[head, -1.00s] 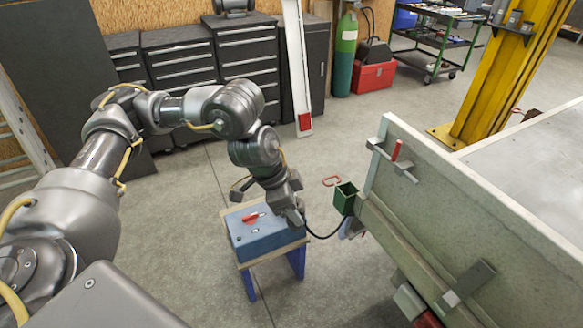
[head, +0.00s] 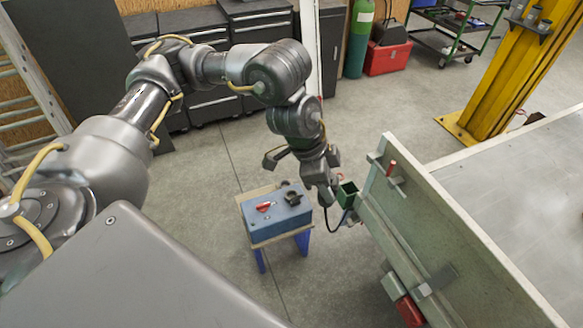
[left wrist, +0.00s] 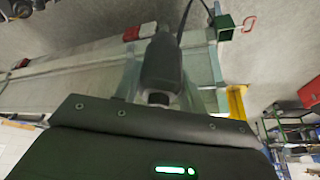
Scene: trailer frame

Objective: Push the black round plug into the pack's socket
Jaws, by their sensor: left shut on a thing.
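The pack is a blue-grey box (head: 272,218) with a red switch handle, standing on a small stool. A dark raised fitting (head: 292,198), apparently the socket, is on its top near the back right corner. My left gripper (head: 326,198) is above and to the right of the pack, apart from it. It is shut on the black plug, whose body is mostly hidden in the head view. A black cable (head: 330,224) hangs from the gripper and loops towards the trailer; the cable (left wrist: 184,18) also shows in the left wrist view. My right gripper is not in view.
The trailer's side board (head: 440,225) stands close to the right of the gripper. A yellow post (head: 510,75) stands farther back.

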